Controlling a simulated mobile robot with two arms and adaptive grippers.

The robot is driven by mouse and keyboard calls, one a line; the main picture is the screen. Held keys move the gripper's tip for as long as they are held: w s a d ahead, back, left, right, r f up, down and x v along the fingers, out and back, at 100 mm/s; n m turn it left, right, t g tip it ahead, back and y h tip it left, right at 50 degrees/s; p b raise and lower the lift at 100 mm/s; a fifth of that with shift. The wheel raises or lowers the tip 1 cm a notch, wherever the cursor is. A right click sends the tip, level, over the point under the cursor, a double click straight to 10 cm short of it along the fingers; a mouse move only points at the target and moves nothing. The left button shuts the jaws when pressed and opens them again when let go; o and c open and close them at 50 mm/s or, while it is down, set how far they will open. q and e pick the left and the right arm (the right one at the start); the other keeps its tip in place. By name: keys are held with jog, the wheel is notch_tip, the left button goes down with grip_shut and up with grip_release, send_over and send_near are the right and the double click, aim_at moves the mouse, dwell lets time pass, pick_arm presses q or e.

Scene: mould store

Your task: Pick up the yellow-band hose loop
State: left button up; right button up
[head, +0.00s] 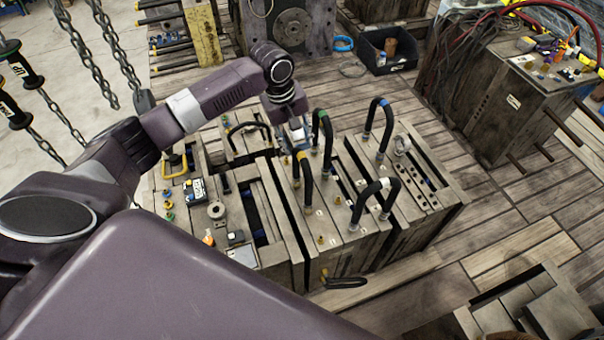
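The yellow-band hose loop (308,184) is a black hose standing on the wooden-topped mould block (333,235), with a yellow band near its top. My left gripper (297,142) comes down from above and is right at the upper part of this loop, partly hiding it. The fingers are small and overlap the hose, so I cannot tell whether they touch it or are closed. My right gripper is out of view.
A green-band hose loop (328,150) stands close to the right of my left gripper. A blue-band loop (388,130) and a white-band loop (361,203) stand further right. Chains (90,60) hang at the left. A black bin (388,62) lies behind.

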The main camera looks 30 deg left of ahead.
aim_at(301, 154)
pick_arm(q)
jog(key=f, duration=0.4)
jog(key=d+f+p, duration=0.1)
jog(key=f, duration=0.1)
jog(key=shift+w+f, duration=0.25)
jog(key=shift+w, duration=0.05)
jog(key=shift+r, duration=0.1)
grip_shut()
